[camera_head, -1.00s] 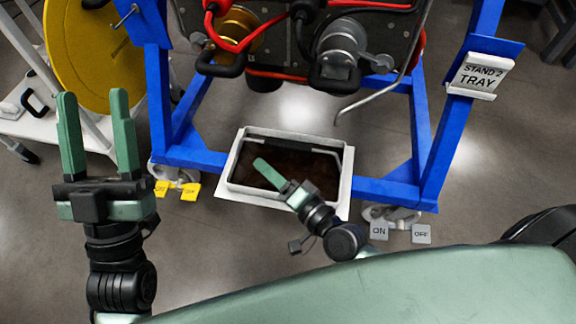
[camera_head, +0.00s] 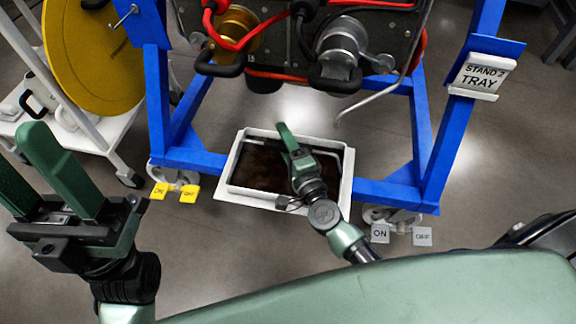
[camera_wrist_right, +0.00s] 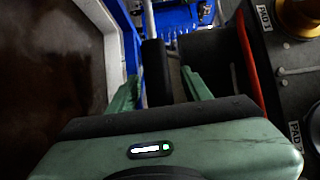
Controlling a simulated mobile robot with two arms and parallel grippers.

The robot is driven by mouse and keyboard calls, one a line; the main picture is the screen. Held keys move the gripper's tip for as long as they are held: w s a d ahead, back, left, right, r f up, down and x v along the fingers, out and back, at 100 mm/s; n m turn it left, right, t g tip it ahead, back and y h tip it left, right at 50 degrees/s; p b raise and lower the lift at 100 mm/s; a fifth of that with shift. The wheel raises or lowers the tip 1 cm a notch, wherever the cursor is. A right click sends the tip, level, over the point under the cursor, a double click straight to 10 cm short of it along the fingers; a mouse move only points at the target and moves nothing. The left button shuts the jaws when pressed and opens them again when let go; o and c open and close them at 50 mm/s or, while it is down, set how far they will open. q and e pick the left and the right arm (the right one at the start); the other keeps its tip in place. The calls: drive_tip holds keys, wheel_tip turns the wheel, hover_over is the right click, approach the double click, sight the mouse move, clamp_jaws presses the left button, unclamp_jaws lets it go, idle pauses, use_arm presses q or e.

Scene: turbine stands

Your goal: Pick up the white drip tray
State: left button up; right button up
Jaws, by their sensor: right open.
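The white drip tray (camera_head: 222,185) lies on the floor at the front of the blue stand, with dark fluid inside. My right gripper (camera_head: 284,130) reaches over the tray, its fingers towards the far rim. In the right wrist view the tray's white rim (camera_wrist_right: 113,65) is left of the open right gripper (camera_wrist_right: 158,78). A black bar (camera_wrist_right: 154,70) shows between or beyond the fingers; I cannot tell what it belongs to or whether they touch it. My left gripper (camera_head: 22,148) is open and empty at the left, away from the tray.
The blue stand frame (camera_head: 195,160) surrounds the tray's back and sides, with the engine (camera_head: 300,50) above. Yellow pedals (camera_head: 175,191) and grey pedals (camera_head: 400,235) sit at its feet. A sign (camera_head: 483,72) reads STAND 2 TRAY. A white cart (camera_head: 110,135) stands left.

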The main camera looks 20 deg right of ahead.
drive_tip(key=shift+w, duration=0.25)
clamp_jaws()
idle(1.3)
